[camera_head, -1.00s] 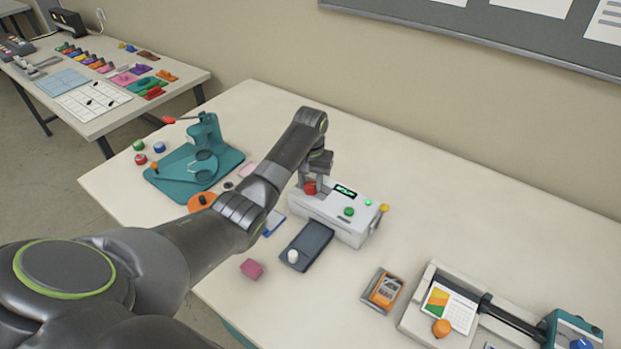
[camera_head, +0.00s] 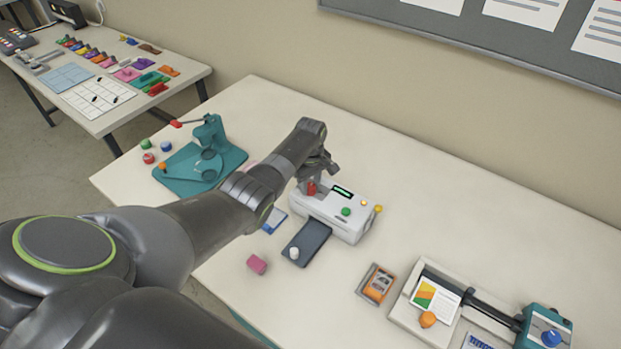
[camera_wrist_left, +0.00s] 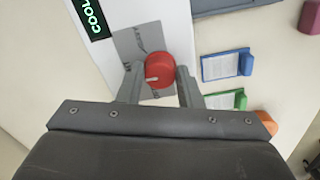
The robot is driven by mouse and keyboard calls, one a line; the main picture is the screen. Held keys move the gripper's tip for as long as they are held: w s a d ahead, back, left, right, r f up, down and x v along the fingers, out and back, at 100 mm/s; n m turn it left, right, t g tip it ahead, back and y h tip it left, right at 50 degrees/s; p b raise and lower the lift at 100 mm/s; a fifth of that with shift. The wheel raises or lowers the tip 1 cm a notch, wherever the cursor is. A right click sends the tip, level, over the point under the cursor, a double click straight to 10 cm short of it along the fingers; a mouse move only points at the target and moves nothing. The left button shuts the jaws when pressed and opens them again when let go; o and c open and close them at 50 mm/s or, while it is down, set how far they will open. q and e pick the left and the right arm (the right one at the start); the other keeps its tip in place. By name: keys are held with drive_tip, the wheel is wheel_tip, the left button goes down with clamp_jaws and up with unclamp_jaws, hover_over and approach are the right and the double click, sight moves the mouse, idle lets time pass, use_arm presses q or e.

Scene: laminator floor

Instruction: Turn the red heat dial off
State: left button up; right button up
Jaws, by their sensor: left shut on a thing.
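The red heat dial (camera_head: 311,188) sits on top of the white laminator (camera_head: 345,228), near its left end. My left gripper (camera_head: 313,180) reaches down over it. In the left wrist view the dial (camera_wrist_left: 160,66) is between the two fingers, which are shut on it. Its white pointer mark faces left in that view. The grey label plate (camera_wrist_left: 128,42) around the dial is partly covered by the dial and fingers. The laminator's display (camera_wrist_left: 91,16) shows green letters reading "COOL", cut off by the frame edge. My right gripper is not in view.
The laminator also has a green button (camera_head: 346,211), an amber light (camera_head: 364,203) and a yellow-knobbed lever (camera_head: 378,209). A dark tray (camera_head: 308,240) is in front. A teal press (camera_head: 205,160) stands left, a paper trimmer (camera_head: 470,305) right. The table's back right is clear.

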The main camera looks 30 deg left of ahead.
use_arm(q)
drive_tip(key=n, duration=0.1)
drive_tip(key=n+p, duration=0.1)
drive_tip(key=n, duration=0.1)
drive_tip(key=shift+w+r, duration=0.1)
drive_tip(key=shift+r, duration=0.1)
drive_tip(key=shift+a+n, duration=0.1)
drive_tip(key=shift+n, duration=0.7)
drive_tip(key=n, duration=0.3)
drive_tip(key=shift+n, duration=2.5)
drive_tip(key=o, duration=1)
drive_tip(key=shift+f, duration=0.15)
